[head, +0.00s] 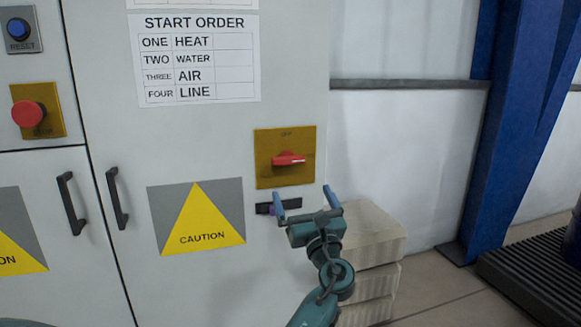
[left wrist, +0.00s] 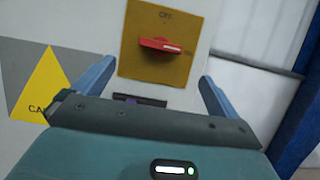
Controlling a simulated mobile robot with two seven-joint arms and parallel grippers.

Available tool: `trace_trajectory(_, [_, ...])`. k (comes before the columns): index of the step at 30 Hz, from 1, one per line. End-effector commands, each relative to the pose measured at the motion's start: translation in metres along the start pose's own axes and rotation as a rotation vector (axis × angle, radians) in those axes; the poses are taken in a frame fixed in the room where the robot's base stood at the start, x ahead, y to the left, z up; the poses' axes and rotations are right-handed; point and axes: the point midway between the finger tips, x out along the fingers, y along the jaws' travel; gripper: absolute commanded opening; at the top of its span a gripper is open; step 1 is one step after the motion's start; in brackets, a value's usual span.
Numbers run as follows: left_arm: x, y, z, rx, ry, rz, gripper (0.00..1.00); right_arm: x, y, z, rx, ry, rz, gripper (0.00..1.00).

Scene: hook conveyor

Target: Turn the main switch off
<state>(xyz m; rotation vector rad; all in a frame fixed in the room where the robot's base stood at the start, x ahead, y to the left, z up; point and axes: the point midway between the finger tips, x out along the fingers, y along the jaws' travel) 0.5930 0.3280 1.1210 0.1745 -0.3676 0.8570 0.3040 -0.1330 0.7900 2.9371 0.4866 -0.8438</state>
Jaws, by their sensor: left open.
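The main switch is a red rotary handle (head: 289,159) on a yellow plate (head: 285,179) on the grey cabinet door. Its handle lies about horizontal, and "OFF" is printed at the top of the plate. In the left wrist view the red handle (left wrist: 160,45) shows ahead, above and between the fingers. My left gripper (head: 306,197) is open and empty, just below the plate and apart from the handle. It also shows in the left wrist view (left wrist: 152,80). A small dark label (head: 265,209) below the plate is partly hidden by the gripper. My right gripper is not in view.
A red stop button (head: 29,114) and a blue reset button (head: 18,29) are at the left. Black door handles (head: 117,198) stick out from the cabinet. Pale stacked blocks (head: 372,240) stand beside it, and a blue steel column (head: 490,130) is at the right.

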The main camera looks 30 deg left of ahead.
Motion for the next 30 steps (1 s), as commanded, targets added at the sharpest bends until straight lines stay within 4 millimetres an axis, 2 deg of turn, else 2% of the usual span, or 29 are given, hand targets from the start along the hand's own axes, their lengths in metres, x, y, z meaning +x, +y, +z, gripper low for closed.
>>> trace_trajectory(9, [0.069, 0.000, 0.003, -0.002, -0.001, 0.000, 0.98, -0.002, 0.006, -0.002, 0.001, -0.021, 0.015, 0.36])
trace_trajectory(15, [0.099, 0.000, 0.001, -0.003, 0.000, -0.002, 0.98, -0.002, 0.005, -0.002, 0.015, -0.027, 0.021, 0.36])
trace_trajectory(21, [0.112, 0.000, 0.000, -0.004, 0.002, -0.003, 0.98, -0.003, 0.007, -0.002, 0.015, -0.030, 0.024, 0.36])
trace_trajectory(30, [0.113, 0.000, 0.000, -0.005, 0.001, -0.003, 0.97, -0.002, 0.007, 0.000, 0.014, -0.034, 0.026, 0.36])
